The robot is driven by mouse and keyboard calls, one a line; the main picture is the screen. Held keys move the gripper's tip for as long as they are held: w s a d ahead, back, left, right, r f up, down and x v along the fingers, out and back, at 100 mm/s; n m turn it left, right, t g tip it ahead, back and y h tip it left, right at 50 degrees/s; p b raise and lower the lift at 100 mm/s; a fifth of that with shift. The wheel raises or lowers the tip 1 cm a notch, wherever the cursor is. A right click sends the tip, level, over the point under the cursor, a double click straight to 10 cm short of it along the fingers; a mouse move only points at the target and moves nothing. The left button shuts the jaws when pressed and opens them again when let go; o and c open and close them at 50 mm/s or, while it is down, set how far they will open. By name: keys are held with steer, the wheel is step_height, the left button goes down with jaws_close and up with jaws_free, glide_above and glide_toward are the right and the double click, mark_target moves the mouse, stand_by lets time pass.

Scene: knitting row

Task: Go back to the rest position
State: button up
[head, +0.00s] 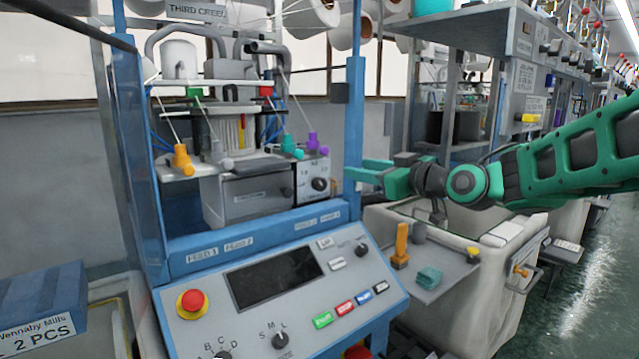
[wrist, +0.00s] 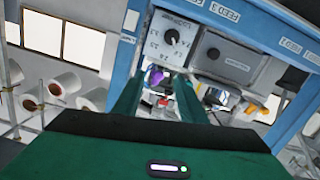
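My green gripper (head: 362,169) reaches in from the right in the head view, its fingers pointing left toward the machine's blue right-hand post (head: 355,110). In the wrist view the two fingers (wrist: 157,92) stand apart with a gap between them. Nothing is held between them. The white dial box (head: 313,180) with a black knob is left of the fingers in the head view; it also shows beyond them in the wrist view (wrist: 172,38). A purple yarn guide (head: 313,141) sits above the box. Whether the fingertips touch the post cannot be told.
The control panel (head: 285,290) with a red button (head: 192,301) slopes below. A small grey shelf (head: 428,268) carries an orange piece (head: 401,246) and a teal block (head: 429,277), below my arm. A pale bin (head: 470,305) stands under it. Floor is open at right.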

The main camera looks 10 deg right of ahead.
steer(key=s+d+f+m+g+h, duration=0.3)
steer(key=s+d+f, duration=0.35)
steer(key=f, duration=0.25)
steer(key=s+d+f+m+g+h, duration=0.3)
steer(key=s+d+f+g, duration=0.15)
steer(key=s+f, duration=0.35)
steer(key=s+d+f+m+g, duration=0.2)
steer(key=s+f, duration=0.1)
steer(key=s, duration=0.5)
steer(key=s+d+f+m+g, duration=0.2)
steer(key=s+f+m+g, duration=0.1)
steer(key=s, duration=0.6)
steer(key=s+d+f+m+g+h, duration=0.1)
steer(key=s+d+f+m+g, duration=0.1)
steer(key=s, duration=0.6)
steer(key=shift+s+d+f+m+g, duration=0.35)
steer(key=shift+f+m+g, duration=0.1)
steer(key=shift+f, duration=0.3)
steer(key=shift+w+f, duration=0.25)
steer(key=shift+w, duration=0.4)
steer(key=shift+o, duration=0.6)
